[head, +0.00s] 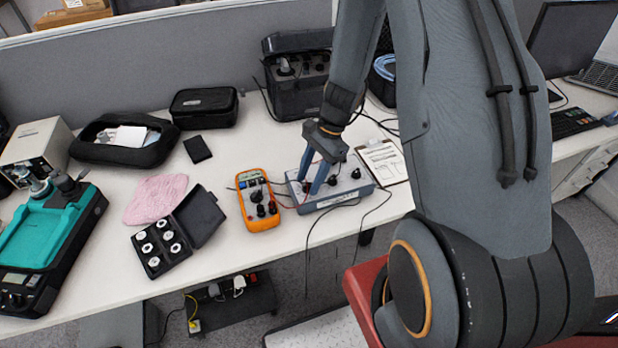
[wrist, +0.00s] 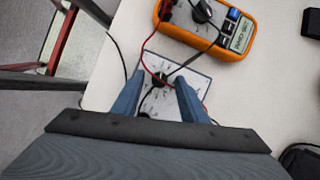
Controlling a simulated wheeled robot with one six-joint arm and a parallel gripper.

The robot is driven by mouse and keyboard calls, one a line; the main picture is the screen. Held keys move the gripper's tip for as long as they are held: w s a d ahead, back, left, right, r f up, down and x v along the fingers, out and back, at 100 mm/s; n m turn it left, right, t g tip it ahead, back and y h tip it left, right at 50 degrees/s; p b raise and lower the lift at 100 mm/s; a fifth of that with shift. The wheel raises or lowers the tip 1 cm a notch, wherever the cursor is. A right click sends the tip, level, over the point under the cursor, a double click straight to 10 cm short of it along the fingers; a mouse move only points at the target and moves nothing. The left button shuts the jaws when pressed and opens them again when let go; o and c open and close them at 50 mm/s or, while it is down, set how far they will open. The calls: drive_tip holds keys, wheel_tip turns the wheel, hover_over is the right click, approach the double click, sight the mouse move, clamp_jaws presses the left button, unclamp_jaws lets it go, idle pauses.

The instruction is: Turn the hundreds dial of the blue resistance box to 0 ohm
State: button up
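The blue resistance box (head: 345,197) lies near the front edge of the table, with a pale top and several black dials. My gripper (head: 309,186) points down over the left part of the box. In the wrist view, its two blue fingers (wrist: 160,84) stand apart, one on each side of a black dial (wrist: 160,78). A gap shows beside the dial, but I cannot tell how high the fingertips are above the panel. The dial's markings and pointer are too small to read. The box's pale top (wrist: 190,77) is partly hidden by the fingers and palm.
An orange multimeter (head: 258,203) lies just left of the box, with red and black leads running across. A clipboard (head: 383,161) lies to the right. A black case of weights (head: 165,245) and a pink cloth (head: 156,198) lie farther left.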

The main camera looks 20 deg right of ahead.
drive_tip(key=shift+a+f, duration=0.1)
drive_tip(key=shift+f, duration=0.15)
clamp_jaws()
drive_tip(key=shift+n, duration=0.3)
drive_tip(key=shift+w+a+n+g+h, duration=0.1)
drive_tip(key=shift+n+g+h, duration=0.3)
drive_tip(key=shift+n, duration=0.9)
drive_tip(key=shift+w+n+g+h, duration=0.15)
drive_tip(key=shift+n+g, duration=0.35)
drive_tip(key=shift+n, duration=0.8)
unclamp_jaws()
